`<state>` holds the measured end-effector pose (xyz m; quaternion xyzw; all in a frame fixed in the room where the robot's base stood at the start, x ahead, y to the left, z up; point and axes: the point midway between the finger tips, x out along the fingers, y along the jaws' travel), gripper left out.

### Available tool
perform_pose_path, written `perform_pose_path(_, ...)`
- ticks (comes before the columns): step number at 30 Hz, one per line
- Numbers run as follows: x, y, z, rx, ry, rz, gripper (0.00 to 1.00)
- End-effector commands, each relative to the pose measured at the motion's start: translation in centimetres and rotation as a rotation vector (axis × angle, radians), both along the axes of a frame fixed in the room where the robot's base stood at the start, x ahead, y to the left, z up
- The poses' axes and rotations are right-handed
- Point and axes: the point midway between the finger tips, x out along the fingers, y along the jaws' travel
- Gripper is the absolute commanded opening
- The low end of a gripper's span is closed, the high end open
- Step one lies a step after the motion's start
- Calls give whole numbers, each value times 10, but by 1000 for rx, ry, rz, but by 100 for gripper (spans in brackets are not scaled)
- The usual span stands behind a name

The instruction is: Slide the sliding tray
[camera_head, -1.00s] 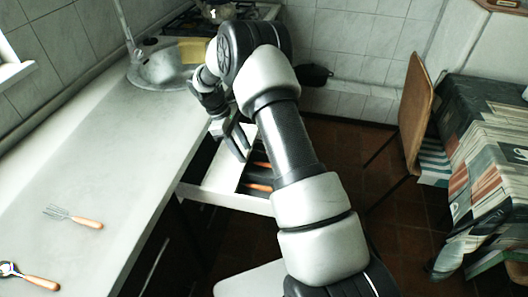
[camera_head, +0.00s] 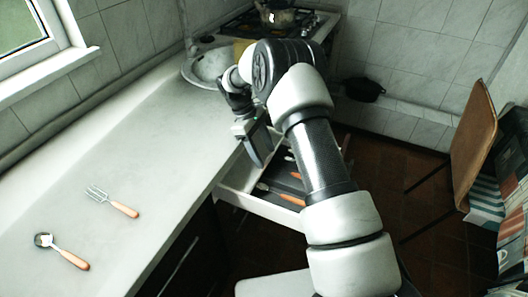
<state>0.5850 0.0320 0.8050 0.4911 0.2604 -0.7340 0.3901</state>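The sliding tray looks to be the white open drawer (camera_head: 262,206) under the counter, pulled out into the room. Several utensils with orange handles (camera_head: 287,197) lie on its dark inside. My gripper (camera_head: 256,150) is over the drawer's inner end, beside the counter edge, with its dark fingers pointing down. I cannot tell whether it touches the drawer or is open. My arm covers the right part of the drawer and its front.
A fork (camera_head: 111,201) and a spoon (camera_head: 62,251) lie on the white counter (camera_head: 150,160). A sink (camera_head: 208,66) and a stove (camera_head: 272,24) are at the back. A wooden chair (camera_head: 473,145) stands at the right. Dark tiled floor is open between.

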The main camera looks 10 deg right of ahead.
Motion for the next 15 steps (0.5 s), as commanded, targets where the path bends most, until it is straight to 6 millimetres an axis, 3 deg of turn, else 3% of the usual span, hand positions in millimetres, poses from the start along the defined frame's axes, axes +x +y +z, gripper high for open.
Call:
perform_pose_path(9,1,1,3,-1,-1,0,58)
perform_pose_path(15,7,10,31,0,-3,1,58)
